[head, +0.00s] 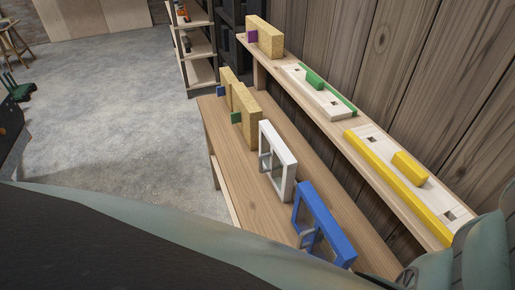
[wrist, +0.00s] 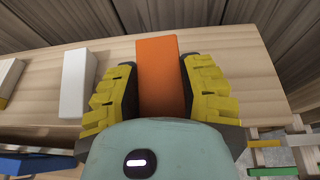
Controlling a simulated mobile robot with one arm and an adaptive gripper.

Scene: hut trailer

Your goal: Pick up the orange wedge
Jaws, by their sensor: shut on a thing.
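The orange wedge (wrist: 157,68) is a long orange block in the middle of the wrist view. My gripper (wrist: 159,85) has yellow ridged fingers on both sides of it and is shut on it. The wedge's near end is hidden behind my gripper body. It appears over or on a wooden shelf board (wrist: 221,62); I cannot tell whether it touches the board. The orange wedge and my gripper's fingers do not show in the head view.
A white block (wrist: 77,82) lies left of my gripper. In the head view, a wall shelf holds a yellow block (head: 410,168) and a green block (head: 315,78). White (head: 277,160) and blue (head: 322,222) frames stand on the lower bench. Open floor (head: 110,110) lies left.

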